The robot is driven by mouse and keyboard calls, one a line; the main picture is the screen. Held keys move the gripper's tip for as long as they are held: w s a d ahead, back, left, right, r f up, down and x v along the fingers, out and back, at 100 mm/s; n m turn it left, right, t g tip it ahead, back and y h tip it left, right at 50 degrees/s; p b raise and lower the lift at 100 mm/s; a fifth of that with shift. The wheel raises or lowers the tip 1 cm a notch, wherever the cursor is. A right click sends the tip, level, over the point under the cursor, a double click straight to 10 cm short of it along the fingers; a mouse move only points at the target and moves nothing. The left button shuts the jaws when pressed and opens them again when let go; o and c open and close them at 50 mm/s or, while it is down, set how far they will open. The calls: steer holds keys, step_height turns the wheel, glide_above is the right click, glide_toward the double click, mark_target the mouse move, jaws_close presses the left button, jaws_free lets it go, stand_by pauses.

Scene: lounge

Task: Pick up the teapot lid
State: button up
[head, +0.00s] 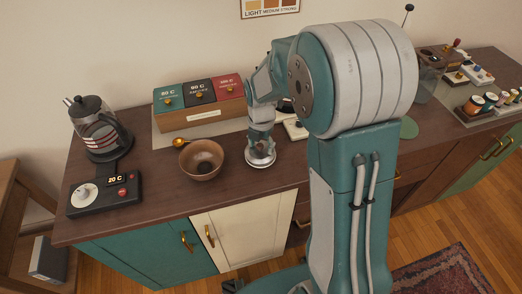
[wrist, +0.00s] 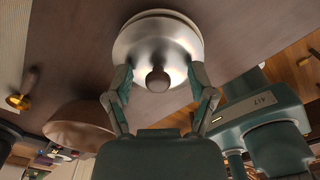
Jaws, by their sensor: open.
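The teapot lid (head: 261,158) is a round silvery disc low on the dark wooden counter, near its front edge. In the wrist view, the lid (wrist: 157,40) shows its domed metal top and a small round knob (wrist: 157,80). My gripper (head: 260,146) is right above the lid. In the wrist view, my gripper (wrist: 158,82) has its two fingers apart, one on each side of the knob. Nothing is held between them; whether a fingertip touches the lid cannot be told. In the head view, my gripper partly hides the lid.
A kettle (head: 97,130) and a control panel (head: 103,193) are at the far left.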

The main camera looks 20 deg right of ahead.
steer(key=shift+a, duration=0.15)
jaws_close()
steer(key=shift+a, duration=0.15)
steer(key=shift+s, duration=0.1)
